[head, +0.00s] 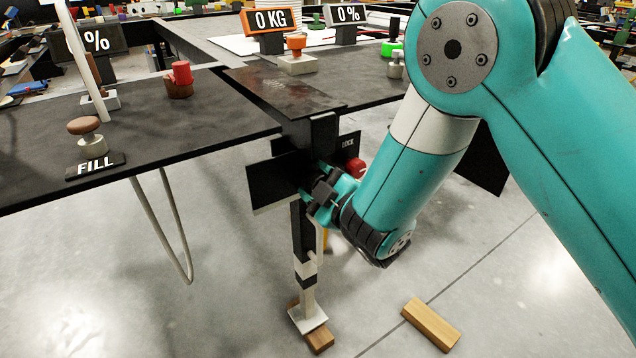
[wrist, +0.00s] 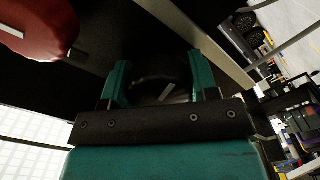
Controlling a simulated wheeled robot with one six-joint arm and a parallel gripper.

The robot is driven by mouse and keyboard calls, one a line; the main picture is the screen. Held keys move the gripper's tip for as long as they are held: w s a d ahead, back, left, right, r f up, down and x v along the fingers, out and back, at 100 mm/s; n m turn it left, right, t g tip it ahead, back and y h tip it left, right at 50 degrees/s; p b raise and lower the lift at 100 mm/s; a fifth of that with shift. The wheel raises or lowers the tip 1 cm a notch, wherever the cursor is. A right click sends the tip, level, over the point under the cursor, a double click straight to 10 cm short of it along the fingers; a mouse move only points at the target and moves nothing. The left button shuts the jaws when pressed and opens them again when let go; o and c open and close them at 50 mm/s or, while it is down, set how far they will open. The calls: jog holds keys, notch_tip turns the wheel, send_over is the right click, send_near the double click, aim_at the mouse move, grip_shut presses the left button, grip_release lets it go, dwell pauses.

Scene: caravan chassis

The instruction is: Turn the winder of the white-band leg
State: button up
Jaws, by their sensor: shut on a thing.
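The white-band leg (head: 303,240) hangs upright under the dark deck, with a white band on its dark tube. Its pale foot plate (head: 307,318) stands on a wooden block. My gripper (head: 322,190) is at the upper part of this leg, below the deck. In the wrist view, my gripper's teal fingers (wrist: 161,84) stand on both sides of a dark round winder knob (wrist: 160,68) with a pale mark, and they are shut on it. My gripper and arm hide much of the winder in the head view.
A red knob (head: 354,168) by the LOCK sign (head: 348,142) is close to my gripper; it also shows in the wrist view (wrist: 38,28). A loose wooden block (head: 431,324) lies on the open floor. A hose (head: 172,225) hangs at left.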

jog(key=shift+d+f+n, duration=0.1)
jog(key=shift+f+n, duration=0.05)
jog(key=shift+n, duration=1.05)
jog(key=o, duration=0.8)
jog(key=shift+o, duration=0.6)
jog(key=shift+s, duration=0.1)
